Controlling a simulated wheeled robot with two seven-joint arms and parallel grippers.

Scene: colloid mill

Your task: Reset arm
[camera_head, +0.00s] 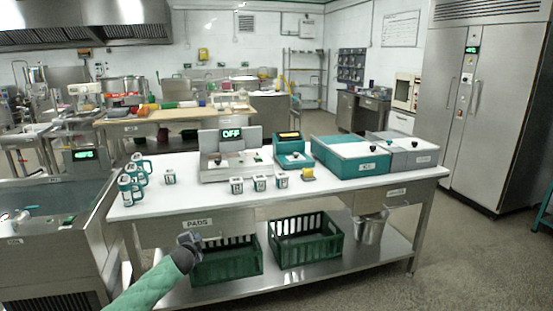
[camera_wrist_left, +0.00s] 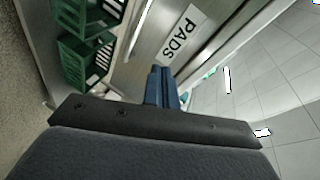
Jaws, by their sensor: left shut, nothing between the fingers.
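My left gripper (camera_head: 190,241) is in front of the table, just below the drawer labelled PADS (camera_head: 198,223). My left arm, in a green sleeve, comes up from the bottom left. In the left wrist view the fingers (camera_wrist_left: 161,72) are together, shut with nothing between them. The PADS drawer front (camera_wrist_left: 180,40) lies beyond the fingertips there. My right gripper is in neither view.
The white-topped table (camera_head: 330,190) carries several small jars (camera_head: 259,183), teal-handled items (camera_head: 131,185), a machine reading OFF (camera_head: 231,150) and teal boxes (camera_head: 351,157). Green crates (camera_head: 305,240) and a metal bucket (camera_head: 369,227) stand on its lower shelf. Floor is clear at right.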

